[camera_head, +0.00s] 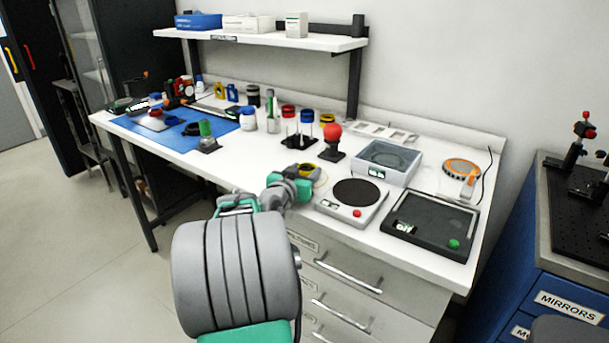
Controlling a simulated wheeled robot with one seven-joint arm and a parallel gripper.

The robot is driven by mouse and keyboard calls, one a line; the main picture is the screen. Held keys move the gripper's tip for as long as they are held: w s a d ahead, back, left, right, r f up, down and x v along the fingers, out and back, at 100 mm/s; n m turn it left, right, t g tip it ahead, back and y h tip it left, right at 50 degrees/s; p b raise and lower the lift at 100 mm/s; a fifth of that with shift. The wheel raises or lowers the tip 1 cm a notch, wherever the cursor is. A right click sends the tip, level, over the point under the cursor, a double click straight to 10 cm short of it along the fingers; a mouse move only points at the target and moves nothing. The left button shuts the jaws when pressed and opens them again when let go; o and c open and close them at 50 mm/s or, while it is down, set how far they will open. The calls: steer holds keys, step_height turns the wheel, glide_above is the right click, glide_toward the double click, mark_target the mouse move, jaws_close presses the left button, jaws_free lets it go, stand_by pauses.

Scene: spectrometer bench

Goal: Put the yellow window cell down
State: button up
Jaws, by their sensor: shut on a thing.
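My gripper (301,177) is at the front edge of the white bench, left of the hotplate. It is shut on the yellow window cell (309,170), which shows as a small yellow ring at the fingertips. Part of the cell is hidden by my gripper. It appears at or just above the bench top; I cannot tell whether it touches. A pale round outline (321,179) shows on the bench beside the cell.
The hotplate (335,209) with its dark disc is close on the right. The red-ball stand (332,140) and a rack with coloured caps (298,139) stand behind. Bench room is free to the left.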

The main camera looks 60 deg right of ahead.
steer(key=shift+f, duration=0.5)
steer(key=o, duration=1.4)
steer(key=shift+r, duration=0.1)
steer(key=shift+a+r, duration=0.15)
steer(key=shift+r, duration=0.05)
steer(key=a, duration=0.4)
steer(key=a+r, duration=0.1)
steer(key=a, duration=0.2)
steer(key=s+a, duration=0.1)
steer(key=a, duration=0.3)
steer(key=shift+a+r, duration=0.3)
steer(key=shift+a, duration=0.05)
steer(key=shift+w, duration=0.1)
